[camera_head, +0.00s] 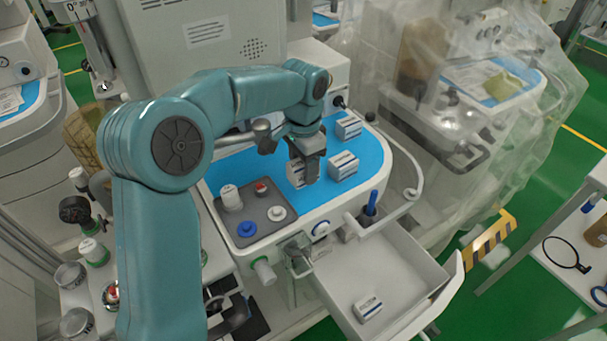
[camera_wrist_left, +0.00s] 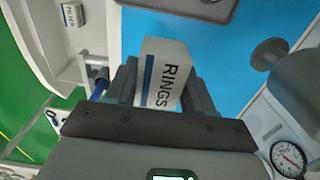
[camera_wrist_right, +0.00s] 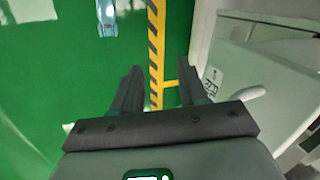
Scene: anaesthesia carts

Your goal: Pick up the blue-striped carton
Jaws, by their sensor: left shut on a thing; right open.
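My left gripper (camera_head: 308,172) points down over the blue mat (camera_head: 371,159) on the cart top and is shut on a small white carton (camera_head: 295,174). In the left wrist view, this blue-striped carton (camera_wrist_left: 162,72) sits between the fingers of the left gripper (camera_wrist_left: 160,88), its blue stripe beside dark lettering that reads "RINGS". I cannot tell whether it touches the mat. Two other white cartons stand on the mat, one close right of the gripper (camera_head: 343,166) and one farther back (camera_head: 348,127). My right gripper (camera_wrist_right: 160,85) is open and empty above the green floor, outside the head view.
A grey tray (camera_head: 246,213) with a white bottle and several caps lies at the mat's front left. An open drawer (camera_head: 410,262) juts out at the front right with a carton (camera_head: 367,308) inside. A plastic-covered cart (camera_head: 455,110) stands at the right.

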